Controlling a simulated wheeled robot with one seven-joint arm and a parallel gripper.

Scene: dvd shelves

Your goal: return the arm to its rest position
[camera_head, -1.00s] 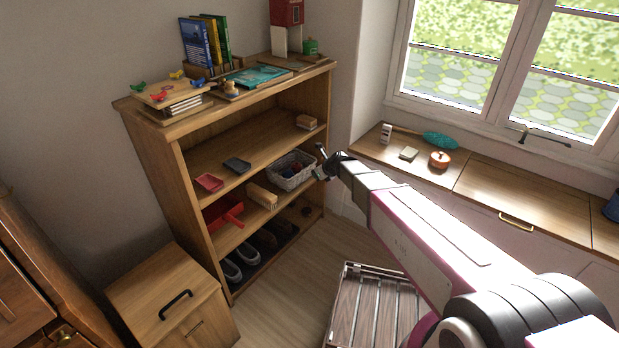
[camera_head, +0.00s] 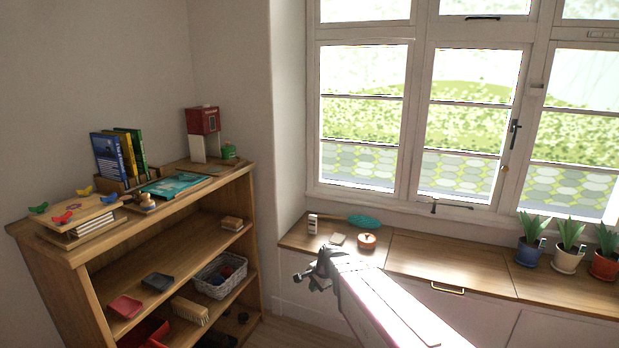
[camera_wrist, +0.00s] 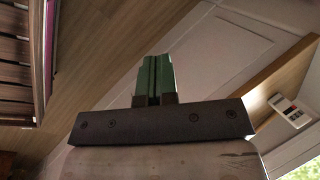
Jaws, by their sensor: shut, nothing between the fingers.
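My arm reaches up from the lower right in the head view. My gripper (camera_head: 312,277) is at its end, between the right side of the wooden shelf (camera_head: 258,232) and the bench under the window (camera_head: 285,243). In the wrist view the two green fingers of my gripper (camera_wrist: 154,75) are together, with nothing between them. The gripper appears clear of the shelf and the bench.
The shelf holds books (camera_head: 118,155), a basket (camera_head: 220,277), a brush (camera_head: 190,310) and trays. A slatted crate (camera_wrist: 20,60) shows in the wrist view.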

